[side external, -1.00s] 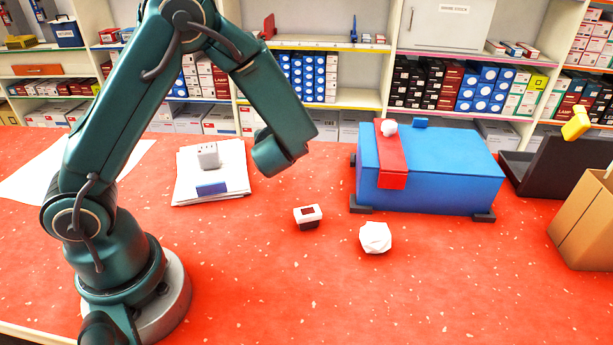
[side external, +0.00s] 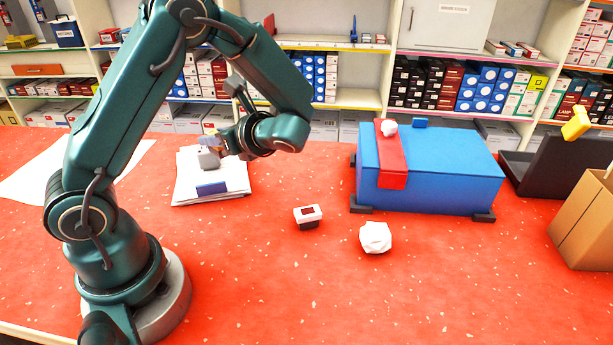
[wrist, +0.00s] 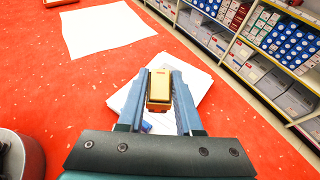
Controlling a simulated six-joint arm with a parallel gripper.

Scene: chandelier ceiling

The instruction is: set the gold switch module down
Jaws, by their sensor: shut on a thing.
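In the wrist view the gold switch module (wrist: 159,88) sits between the two blue-grey fingers of my gripper (wrist: 158,84), which is shut on it. Behind it is the stack of white paper (wrist: 202,82). The gold module is small and partly hidden by the gripper in that view. I cannot tell whether it touches anything below.
A blue block (side external: 212,188) lies on the paper's near part. A white and dark-red module (side external: 308,216) and a crumpled white ball (side external: 375,237) lie on the red counter (side external: 300,290). A blue box (side external: 435,180) stands right, near a cardboard box (side external: 585,225). The front counter is mostly clear.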

